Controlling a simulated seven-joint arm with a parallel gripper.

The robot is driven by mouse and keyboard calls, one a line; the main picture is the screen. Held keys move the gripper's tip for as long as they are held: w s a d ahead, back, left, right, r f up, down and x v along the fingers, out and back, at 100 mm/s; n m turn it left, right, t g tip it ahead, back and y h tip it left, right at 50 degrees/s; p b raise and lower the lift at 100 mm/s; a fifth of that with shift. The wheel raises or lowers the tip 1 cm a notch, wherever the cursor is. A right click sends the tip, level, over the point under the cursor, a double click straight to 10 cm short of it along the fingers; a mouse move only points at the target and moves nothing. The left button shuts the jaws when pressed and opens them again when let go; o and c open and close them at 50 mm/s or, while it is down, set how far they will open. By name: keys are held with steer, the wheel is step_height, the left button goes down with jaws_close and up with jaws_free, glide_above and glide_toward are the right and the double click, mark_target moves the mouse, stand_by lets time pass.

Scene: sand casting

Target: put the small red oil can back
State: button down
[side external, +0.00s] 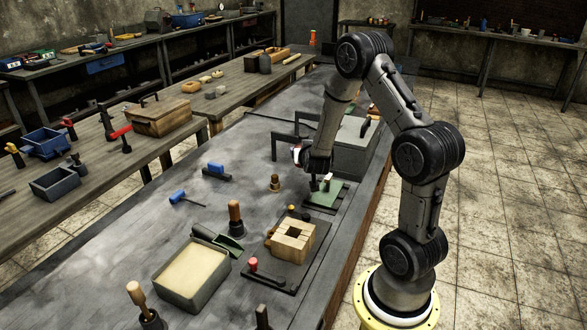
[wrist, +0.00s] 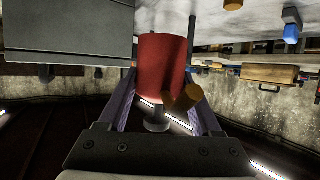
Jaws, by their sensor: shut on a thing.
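My gripper (side external: 324,178) is low over the far right part of the grey bench, just above or at a green tray. In the wrist view my gripper (wrist: 163,92) is shut on the small red oil can (wrist: 162,62). The can is a red cylinder with a dark grey cone-shaped end, between the two fingers. A brown-orange rounded piece (wrist: 184,97) shows in front of its right side; I cannot tell if it belongs to the can. In the side view the can is hard to make out behind my gripper. The green tray (side external: 322,201) has a dark rim.
A large grey box (side external: 355,152) stands close behind my gripper; a grey block (wrist: 70,30) fills the wrist view's upper left. Bare bench lies left of the tray.

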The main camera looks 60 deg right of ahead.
steer(key=w+d+f, duration=0.2)
steer(key=f, duration=0.1)
steer(key=w+d+f, duration=0.3)
steer(key=shift+w+d+f, duration=0.2)
steer(key=shift+w+f, duration=0.05)
steer(key=shift+w+d+f, duration=0.1)
steer(key=shift+f, duration=0.1)
steer(key=shift+w+d+f, duration=0.1)
steer(key=shift+w+f, duration=0.05)
steer(key=shift+f, duration=1.5)
steer(key=shift+f, duration=0.15)
steer(key=shift+c, duration=0.3)
jaws_free()
